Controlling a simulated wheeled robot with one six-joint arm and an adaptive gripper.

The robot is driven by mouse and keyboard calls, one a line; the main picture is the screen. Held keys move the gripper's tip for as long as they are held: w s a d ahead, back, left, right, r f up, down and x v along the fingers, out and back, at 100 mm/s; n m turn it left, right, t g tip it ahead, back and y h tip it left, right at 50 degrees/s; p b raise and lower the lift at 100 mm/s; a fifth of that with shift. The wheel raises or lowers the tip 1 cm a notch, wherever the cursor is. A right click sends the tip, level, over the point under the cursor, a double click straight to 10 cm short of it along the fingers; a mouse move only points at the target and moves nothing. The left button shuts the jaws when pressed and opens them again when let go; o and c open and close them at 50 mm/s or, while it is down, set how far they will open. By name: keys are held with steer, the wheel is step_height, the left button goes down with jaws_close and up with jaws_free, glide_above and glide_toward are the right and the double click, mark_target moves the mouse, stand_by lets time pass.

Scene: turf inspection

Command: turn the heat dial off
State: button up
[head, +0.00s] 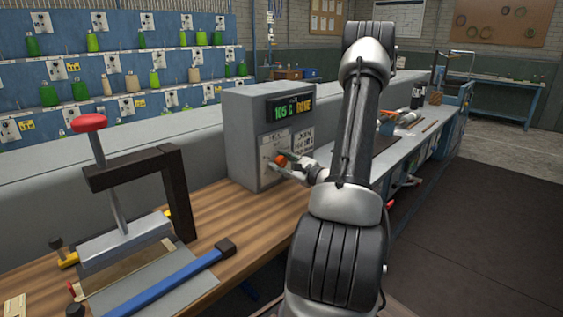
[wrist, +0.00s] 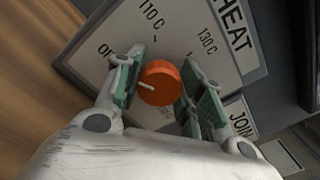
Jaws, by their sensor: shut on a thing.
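The heat dial (head: 281,160) is an orange knob on the front of a grey control box (head: 243,125). In the wrist view the dial (wrist: 163,77) sits between the two green-padded fingers of my gripper (wrist: 160,88), which is shut on it. A white pointer mark on the dial points left and slightly up in that picture, toward the side with the partly hidden "OF…" label (wrist: 105,49). Labels for 110 C and 130 C lie further around the plate. The box display (head: 291,107) reads "105 C" in green and "DONE" in orange.
A press with a red-knobbed lever (head: 89,123) and a dark frame stands left on the wooden bench (head: 215,220). A blue bar (head: 165,280) lies in front of it. Blue racks with green and tan bobbins fill the back left.

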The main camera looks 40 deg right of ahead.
stand_by(0.6)
steer(key=o, duration=1)
steer(key=s, duration=0.4)
steer(key=s+d, duration=0.1)
steer(key=s, duration=0.7)
steer(key=shift+d+r, duration=0.1)
steer(key=shift+d, duration=0.25)
